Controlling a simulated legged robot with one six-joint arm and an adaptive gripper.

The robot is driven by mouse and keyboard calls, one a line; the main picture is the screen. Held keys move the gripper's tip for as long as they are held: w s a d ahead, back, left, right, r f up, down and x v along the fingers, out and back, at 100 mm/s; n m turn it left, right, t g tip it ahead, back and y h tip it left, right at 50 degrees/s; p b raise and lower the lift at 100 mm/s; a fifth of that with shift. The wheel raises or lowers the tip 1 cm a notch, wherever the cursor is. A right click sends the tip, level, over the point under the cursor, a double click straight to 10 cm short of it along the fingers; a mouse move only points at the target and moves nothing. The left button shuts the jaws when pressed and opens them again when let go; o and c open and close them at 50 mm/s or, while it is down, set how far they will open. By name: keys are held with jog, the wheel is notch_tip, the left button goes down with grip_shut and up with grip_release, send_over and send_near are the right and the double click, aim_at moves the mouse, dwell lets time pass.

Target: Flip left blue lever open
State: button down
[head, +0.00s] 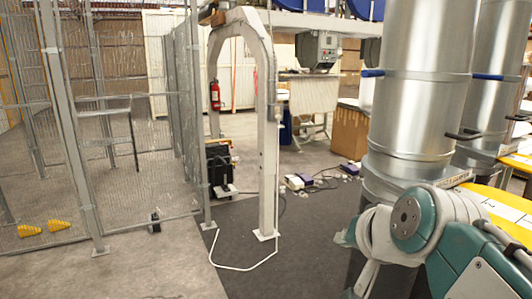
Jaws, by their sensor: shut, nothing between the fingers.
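Two tall shiny metal cylinders stand at the right. The left cylinder (418,100) has a band around it, with the left blue lever (373,73) sticking out sideways on its left side, at about the height of the band. A second blue lever (487,77) shows at the left side of the right cylinder (502,60). My teal and white arm is at the lower right, in front of the left cylinder's base, well below the left blue lever and apart from it. I cannot make out my gripper's fingers in this view.
Black handles (463,136) stick out lower on the cylinders. A yellow-topped surface (505,208) lies at the right. A grey metal arch (268,130) stands mid-view, and mesh fencing (120,120) is at the left. Dark floor between arch and cylinders is mostly clear.

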jog(key=s+d+f+n+g+h, duration=0.1)
jog(key=s+d+f+n+g, duration=0.1)
jog(key=s+f, duration=0.5)
jog(key=s+d+f+n+g+h, duration=0.1)
jog(key=s+d+f+n+g, duration=0.1)
jog(key=s+f, duration=0.45)
jog(key=m+t, duration=1.3)
jog(key=m, duration=0.6)
send_near(374, 75)
jog(key=s+d+f, duration=0.1)
jog(key=s+d, duration=0.2)
jog(key=s, duration=0.3)
jog(key=w, duration=0.4)
jog(key=w+a, duration=0.1)
jog(key=w, duration=0.3)
jog(key=w+a+r, duration=0.1)
jog(key=w, duration=0.3)
jog(key=shift+w+a+r, duration=0.15)
jog(key=shift+w+a, duration=0.4)
jog(key=shift+h, duration=0.3)
